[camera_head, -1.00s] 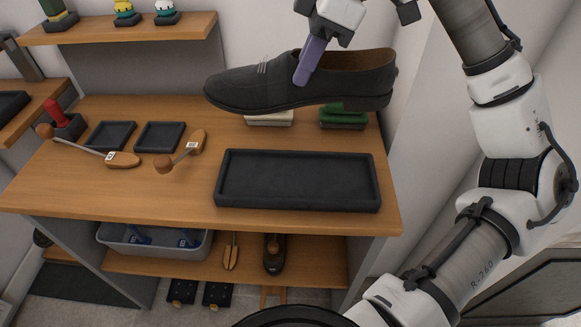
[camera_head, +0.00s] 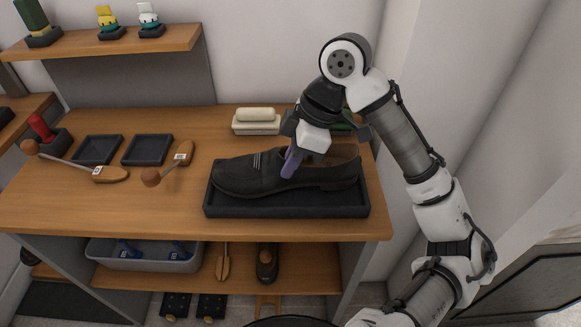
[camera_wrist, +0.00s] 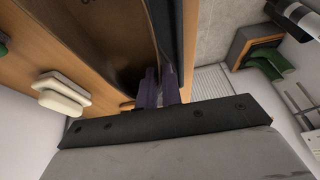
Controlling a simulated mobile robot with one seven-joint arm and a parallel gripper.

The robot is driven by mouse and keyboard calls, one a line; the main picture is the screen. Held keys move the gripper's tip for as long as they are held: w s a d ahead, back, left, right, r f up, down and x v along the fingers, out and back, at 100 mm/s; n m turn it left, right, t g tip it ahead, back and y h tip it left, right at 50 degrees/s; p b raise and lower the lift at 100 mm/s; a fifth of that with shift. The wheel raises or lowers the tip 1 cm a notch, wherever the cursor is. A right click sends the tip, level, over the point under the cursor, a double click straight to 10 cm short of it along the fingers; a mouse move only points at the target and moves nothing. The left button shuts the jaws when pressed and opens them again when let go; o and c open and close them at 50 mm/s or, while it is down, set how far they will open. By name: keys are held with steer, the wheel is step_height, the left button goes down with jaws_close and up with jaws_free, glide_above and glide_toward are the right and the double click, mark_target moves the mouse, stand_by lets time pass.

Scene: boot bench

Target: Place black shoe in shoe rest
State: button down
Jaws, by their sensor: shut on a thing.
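The black shoe (camera_head: 245,177) is a dark loafer, toe to the left. It is in the long black tray (camera_head: 285,209), the shoe rest, on the bench top, and looks level. It seems to sit inside the tray's rim, though its contact with the tray floor is hidden. My gripper (camera_head: 291,163) is shut on the shoe's near side wall by the opening, with its purple fingers. In the wrist view the fingers (camera_wrist: 158,88) pinch the shoe's wall, and the brown shoe inside (camera_wrist: 110,35) shows beside them.
A cream brush (camera_head: 256,121) stands behind the tray, and a green one is partly hidden by my arm. Two small black trays (camera_head: 147,150), wooden shoe trees (camera_head: 110,175) and a red-handled item (camera_head: 41,128) are at left. A grey bin (camera_head: 150,258) is on the lower shelf.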

steer(key=shift+f, duration=1.05)
steer(key=c, duration=1.6)
jaws_free()
steer(key=shift+f, duration=0.1)
steer(key=shift+o, duration=0.2)
steer(key=v, duration=1.2)
